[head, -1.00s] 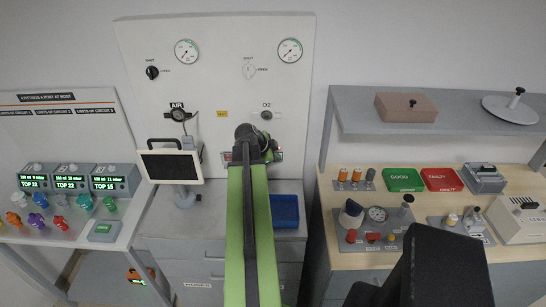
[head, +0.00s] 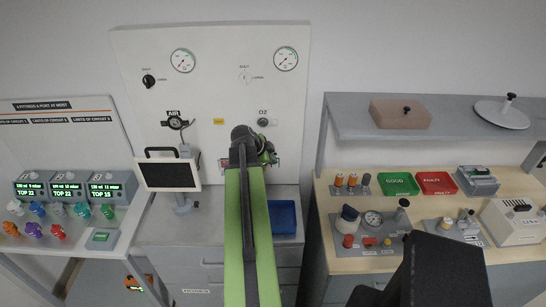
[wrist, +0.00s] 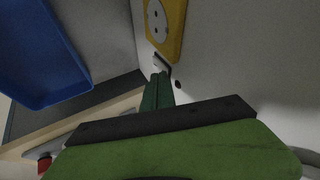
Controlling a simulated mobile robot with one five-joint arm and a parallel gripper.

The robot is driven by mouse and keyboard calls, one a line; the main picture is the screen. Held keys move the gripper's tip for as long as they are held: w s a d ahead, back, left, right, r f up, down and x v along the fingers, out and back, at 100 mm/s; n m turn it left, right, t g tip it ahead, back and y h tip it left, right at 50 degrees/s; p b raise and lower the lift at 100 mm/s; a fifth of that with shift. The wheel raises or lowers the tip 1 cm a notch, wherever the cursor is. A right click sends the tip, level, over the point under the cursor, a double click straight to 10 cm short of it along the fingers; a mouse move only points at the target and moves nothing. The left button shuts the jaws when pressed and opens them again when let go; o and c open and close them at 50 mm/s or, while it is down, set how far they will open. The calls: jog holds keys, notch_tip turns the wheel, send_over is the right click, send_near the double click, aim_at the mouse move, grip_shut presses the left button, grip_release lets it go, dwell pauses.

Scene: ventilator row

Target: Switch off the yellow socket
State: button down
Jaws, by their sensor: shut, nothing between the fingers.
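The yellow socket (wrist: 166,28) is at the top of the wrist view, on the pale wall panel. It has a white round face with dark holes, and its upper part is cut off by the frame edge. My gripper (wrist: 157,88) is shut and empty, its green fingers pointing up towards the socket's lower edge. A small pale piece (wrist: 161,63) shows between the fingertips and the socket; I cannot tell whether it is a switch or whether the fingers touch it. In the head view my arm hides the yellow socket and most of the gripper.
A blue tray (head: 284,217) lies on the grey counter right of my arm; it also fills the left of the wrist view (wrist: 40,55). A monitor (head: 168,174) stands left of my arm. A workbench with a shelf (head: 430,140) stands to the right.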

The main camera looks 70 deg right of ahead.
jog(key=shift+r, duration=0.1)
jog(key=s+p+v, duration=0.1)
jog(key=p+v, duration=0.8)
jog(key=v, duration=0.3)
jog(key=shift+s+a, duration=0.15)
jog(key=shift+a, duration=0.25)
